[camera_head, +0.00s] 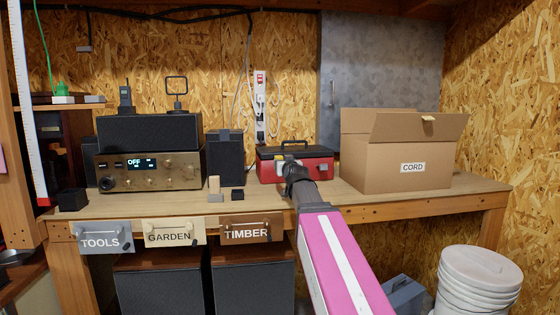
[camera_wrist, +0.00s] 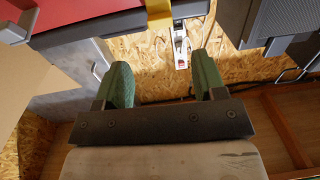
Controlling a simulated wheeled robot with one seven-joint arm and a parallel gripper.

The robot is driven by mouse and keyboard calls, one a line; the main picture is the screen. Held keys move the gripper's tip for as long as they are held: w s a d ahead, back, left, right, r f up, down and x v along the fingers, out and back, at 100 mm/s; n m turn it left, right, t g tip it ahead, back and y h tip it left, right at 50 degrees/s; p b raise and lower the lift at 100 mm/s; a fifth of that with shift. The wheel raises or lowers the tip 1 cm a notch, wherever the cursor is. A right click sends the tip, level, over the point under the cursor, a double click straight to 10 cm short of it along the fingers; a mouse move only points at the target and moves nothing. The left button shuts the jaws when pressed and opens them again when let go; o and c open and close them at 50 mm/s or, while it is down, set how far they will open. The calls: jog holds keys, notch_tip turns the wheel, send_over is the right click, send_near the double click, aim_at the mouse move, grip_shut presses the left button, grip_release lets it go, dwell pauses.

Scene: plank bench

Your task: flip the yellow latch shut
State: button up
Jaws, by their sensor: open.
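A red toolbox (camera_head: 321,170) with a dark lid and top handle sits on the bench, right of centre in the head view. In the wrist view the yellow latch (camera_wrist: 158,14) shows at the top edge, just beyond my fingertips and cut off by the frame. I cannot tell its exact angle. My gripper (camera_wrist: 163,76) is open, with its two green-padded fingers apart and nothing between them. In the head view my arm covers part of the toolbox front, and the fingers are hard to make out there.
A cardboard box (camera_head: 397,164) marked CORD stands close to the right of the toolbox. A brass-fronted radio (camera_head: 148,171) and dark speaker (camera_head: 225,156) stand left. Small blocks sit near the front edge. A power strip (camera_head: 260,107) hangs on the wall behind.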

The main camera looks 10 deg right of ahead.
aim_at(279, 158)
jog(key=w, duration=1)
jog(key=shift+a, duration=0.25)
jog(key=c, duration=0.9)
jog(key=shift+w, duration=0.15)
jog(key=shift+c, duration=0.2)
